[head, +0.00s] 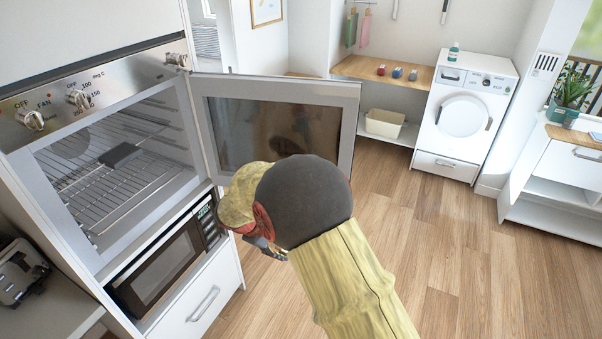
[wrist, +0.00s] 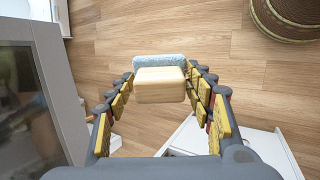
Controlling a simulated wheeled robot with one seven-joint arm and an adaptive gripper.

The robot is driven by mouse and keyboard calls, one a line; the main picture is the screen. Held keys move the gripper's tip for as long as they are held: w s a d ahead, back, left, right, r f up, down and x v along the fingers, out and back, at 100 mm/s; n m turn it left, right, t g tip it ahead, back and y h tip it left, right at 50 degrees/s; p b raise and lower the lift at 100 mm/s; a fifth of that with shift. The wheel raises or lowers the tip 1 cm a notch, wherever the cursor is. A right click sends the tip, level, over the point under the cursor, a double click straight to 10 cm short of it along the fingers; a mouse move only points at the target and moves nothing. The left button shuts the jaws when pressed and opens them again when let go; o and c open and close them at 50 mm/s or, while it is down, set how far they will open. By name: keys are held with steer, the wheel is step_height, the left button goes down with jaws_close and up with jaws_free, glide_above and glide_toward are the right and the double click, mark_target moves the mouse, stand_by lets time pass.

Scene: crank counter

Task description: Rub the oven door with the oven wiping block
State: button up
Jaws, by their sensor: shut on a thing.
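The oven door (head: 323,95) stands swung open, its glass panel facing me and its lower part behind my arm in the head view. My gripper (head: 262,244) is in front of the door's lower edge. In the wrist view my gripper (wrist: 160,82) is shut on the oven wiping block (wrist: 160,88), which has a pale wooden body and a light blue fuzzy layer on its far side. A grey-framed dark panel (wrist: 22,110), apparently the oven door, stands to the left, apart from the block. The block is hidden in the head view.
The oven (head: 120,190) is open, with a dark item (head: 120,156) on its rack. A microwave (head: 160,270) sits below. A round woven basket (wrist: 295,15) is on the floor at the upper right of the wrist view. Wooden floor (head: 430,230) is clear to the right.

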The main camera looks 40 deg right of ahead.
steer(key=w+d+r+n+t+h+b, duration=0.2)
steer(key=d+r+n+t+h, duration=0.3)
steer(key=d+r, duration=0.45)
steer(key=w+d+r+n+t+h+b, duration=0.1)
steer(key=w+r+n+t, duration=0.15)
steer(key=r, duration=0.25)
steer(key=w+d+r+n+t+h+b, duration=0.1)
steer(key=r+t+h, duration=0.1)
steer(key=r+t, duration=0.3)
steer(key=w+d+g+p, duration=0.1)
steer(key=w+d, duration=0.3)
steer(key=shift+d+r, duration=0.3)
steer(key=shift+r, duration=0.05)
steer(key=shift+b+x, duration=0.6)
steer(key=shift+x, duration=0.35)
steer(key=shift+w+a+f+m+b, duration=0.1)
steer(key=shift+w+a+m+b, duration=0.15)
steer(key=shift+w+a+b, duration=1)
steer(key=shift+w+a, duration=0.35)
steer(key=shift+w, duration=0.3)
steer(key=shift+w+a+b, duration=0.25)
steer(key=shift+w+a, duration=0.3)
steer(key=shift+w, duration=0.35)
